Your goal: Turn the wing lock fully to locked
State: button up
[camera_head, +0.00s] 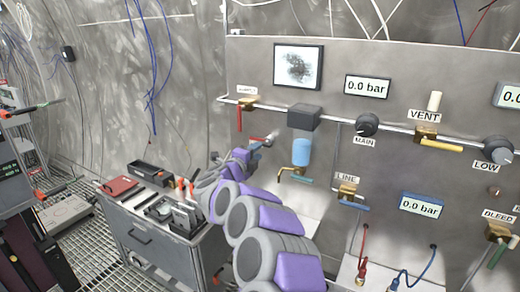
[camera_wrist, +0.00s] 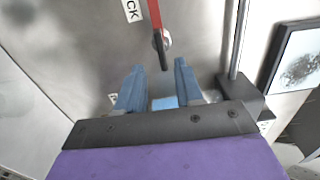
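The wing lock (camera_wrist: 161,40) shows at the top of the wrist view, with a silver hub, a long red arm and a short dark arm. A label cut off by the frame edge, reading "CK", is beside it. In the head view its red arm (camera_head: 257,138) shows just past my gripper (camera_head: 246,152). In the wrist view my gripper (camera_wrist: 160,70) has its two blue fingers spread apart. The dark arm's tip lies near the gap between the fingertips, and nothing appears held. Contact cannot be told.
A black regulator block (camera_head: 303,117) with a blue bowl (camera_head: 302,151) and a brass tap is just right of my gripper. A red-handled valve (camera_head: 239,118) is above it. A tool cart (camera_head: 150,225) stands at lower left. Hoses hang at lower right.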

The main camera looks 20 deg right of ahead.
jog(key=p+v, duration=0.1)
jog(key=v, duration=1.1)
jog(key=shift+a+p, duration=0.15)
jog(key=shift+p, duration=0.25)
